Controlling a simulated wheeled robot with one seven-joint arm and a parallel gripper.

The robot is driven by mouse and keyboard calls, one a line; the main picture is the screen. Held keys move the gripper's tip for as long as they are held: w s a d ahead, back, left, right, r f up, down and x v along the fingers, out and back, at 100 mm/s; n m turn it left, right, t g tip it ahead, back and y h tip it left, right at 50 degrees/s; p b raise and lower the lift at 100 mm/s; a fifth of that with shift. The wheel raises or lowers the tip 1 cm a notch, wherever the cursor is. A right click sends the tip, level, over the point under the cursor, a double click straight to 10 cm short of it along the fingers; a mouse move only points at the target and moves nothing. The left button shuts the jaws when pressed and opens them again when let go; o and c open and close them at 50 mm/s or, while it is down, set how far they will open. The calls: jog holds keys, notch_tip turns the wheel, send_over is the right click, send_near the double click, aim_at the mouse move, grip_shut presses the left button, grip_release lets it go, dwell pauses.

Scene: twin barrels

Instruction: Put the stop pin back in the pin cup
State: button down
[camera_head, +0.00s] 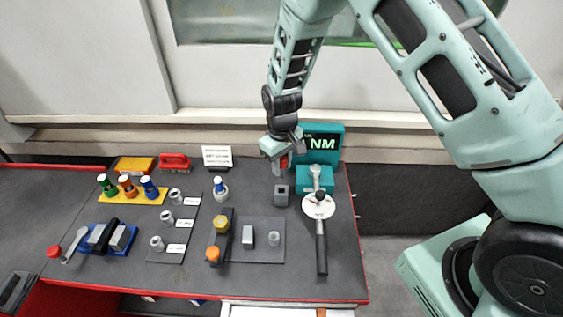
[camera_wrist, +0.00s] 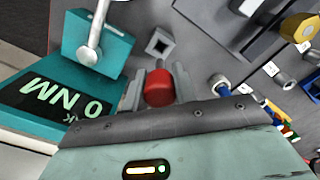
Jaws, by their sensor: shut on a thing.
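My gripper (camera_head: 282,156) is shut on the red stop pin (camera_head: 284,162) and holds it above the back of the bench. The pin cup (camera_head: 281,196), a small grey square block with a dark square opening, stands on the bench below and in front of my gripper. The cup also shows in the wrist view (camera_wrist: 158,43), just beyond the fingertips and apart from the pin.
A teal torque tester (camera_head: 314,178) and its NM display (camera_head: 321,143) stand close on the right. A torque wrench (camera_head: 321,245) lies in front of it.

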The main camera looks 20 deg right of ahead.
aim_at(281, 177)
jog(key=shift+f+b, duration=1.35)
jog(key=shift+f, duration=1)
jog(key=shift+f+b, duration=1.1)
jog(key=shift+f, duration=0.85)
jog(key=c, duration=1)
grip_release()
jog(key=shift+c, duration=0.2)
notch_tip(281, 177, up, 17)
jog(key=shift+r+b, duration=0.2)
jog(key=shift+b, duration=0.7)
